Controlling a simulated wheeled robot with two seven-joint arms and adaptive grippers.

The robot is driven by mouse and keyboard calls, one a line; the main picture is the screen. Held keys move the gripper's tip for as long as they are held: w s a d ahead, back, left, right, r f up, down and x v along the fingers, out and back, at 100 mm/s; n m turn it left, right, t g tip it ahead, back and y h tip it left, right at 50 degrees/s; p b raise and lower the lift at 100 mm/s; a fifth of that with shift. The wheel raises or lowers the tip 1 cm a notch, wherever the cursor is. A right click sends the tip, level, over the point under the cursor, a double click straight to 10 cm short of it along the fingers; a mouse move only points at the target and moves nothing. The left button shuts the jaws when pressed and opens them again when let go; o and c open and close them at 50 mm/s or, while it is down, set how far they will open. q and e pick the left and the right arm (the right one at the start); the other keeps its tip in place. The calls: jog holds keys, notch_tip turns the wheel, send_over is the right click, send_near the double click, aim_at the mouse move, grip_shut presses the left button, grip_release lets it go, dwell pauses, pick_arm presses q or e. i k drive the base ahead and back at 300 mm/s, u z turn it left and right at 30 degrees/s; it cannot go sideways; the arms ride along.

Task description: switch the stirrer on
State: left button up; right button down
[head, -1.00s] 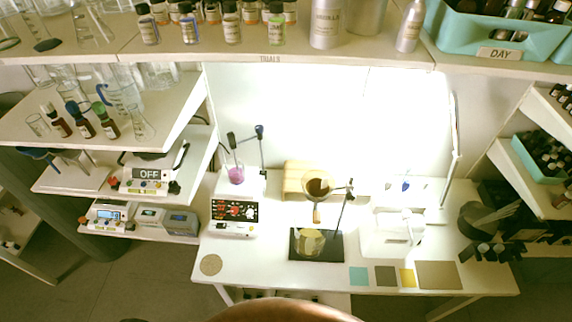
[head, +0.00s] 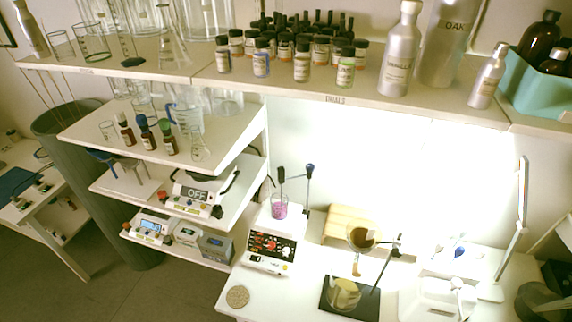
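A white stirrer-like device (head: 270,246) with a black panel of red and white controls stands at the left of the bench. A beaker of purple liquid (head: 279,208) sits on top of it, beside two upright rods with dark ends. Another white device with knobs (head: 197,193) stands on the middle left shelf and bears an "OFF" sign. I cannot tell from the controls whether the bench device is running. Neither of my grippers is in view.
A stand with a funnel (head: 362,238) over a beaker (head: 344,293) is right of the device. A wooden block (head: 350,224) stands behind. A round coaster (head: 237,296) lies at the bench's front left. The upper shelf (head: 300,93) holds several bottles above the bench.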

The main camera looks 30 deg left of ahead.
aim_at(253, 259)
jog(key=u, duration=1.35)
jog(key=k, duration=0.65)
jog(key=z, duration=0.45)
jog(key=i, duration=1.05)
jog(key=u, duration=0.3)
